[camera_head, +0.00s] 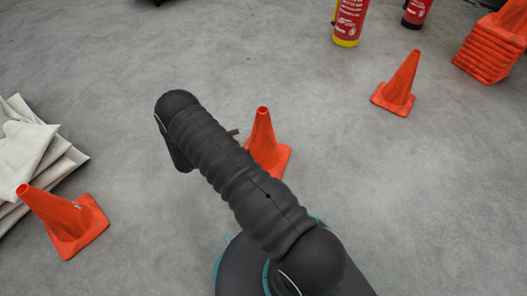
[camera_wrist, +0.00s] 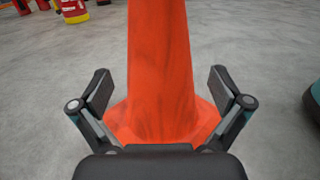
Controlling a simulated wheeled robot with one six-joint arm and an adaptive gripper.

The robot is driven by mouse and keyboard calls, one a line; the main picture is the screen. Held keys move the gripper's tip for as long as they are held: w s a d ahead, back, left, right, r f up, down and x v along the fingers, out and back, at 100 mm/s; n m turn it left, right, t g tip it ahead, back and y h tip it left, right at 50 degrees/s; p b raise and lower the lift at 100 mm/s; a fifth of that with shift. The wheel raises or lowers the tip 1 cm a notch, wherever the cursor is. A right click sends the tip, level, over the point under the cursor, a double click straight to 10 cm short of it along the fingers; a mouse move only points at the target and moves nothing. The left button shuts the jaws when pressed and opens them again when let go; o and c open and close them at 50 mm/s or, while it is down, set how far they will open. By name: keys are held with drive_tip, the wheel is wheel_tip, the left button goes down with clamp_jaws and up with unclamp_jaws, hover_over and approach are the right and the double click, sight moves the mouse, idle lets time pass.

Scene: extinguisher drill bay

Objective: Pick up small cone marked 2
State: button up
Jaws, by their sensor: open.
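An orange cone (camera_wrist: 160,70) stands upright between the two fingers of my gripper (camera_wrist: 160,92) in the wrist view. The fingers are open, one on each side, with a gap to the cone's body. Its top is outside that view. In the head view, an orange cone (camera_head: 264,135) stands just behind my arm, which hides part of it and most of my gripper. Other single cones stand at the lower left (camera_head: 62,222) and upper right (camera_head: 398,85). I cannot read a number on any cone, so I cannot tell which is marked 2.
A stack of orange cones (camera_head: 490,50) is at the upper right. Red extinguishers (camera_head: 349,20) stand at the top, another (camera_head: 416,12) beside. Folded pale sheets (camera_head: 25,150) lie at the left. The grey floor between is clear.

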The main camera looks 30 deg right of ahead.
sight(263, 133)
drive_tip(key=d, duration=0.9)
drive_tip(key=shift+s+d+r, duration=0.1)
drive_tip(key=shift+d+r, duration=0.05)
drive_tip(key=shift+r, duration=0.1)
drive_tip(key=c, duration=1.4)
drive_tip(key=shift+r, duration=0.1)
drive_tip(key=shift+c, duration=0.2)
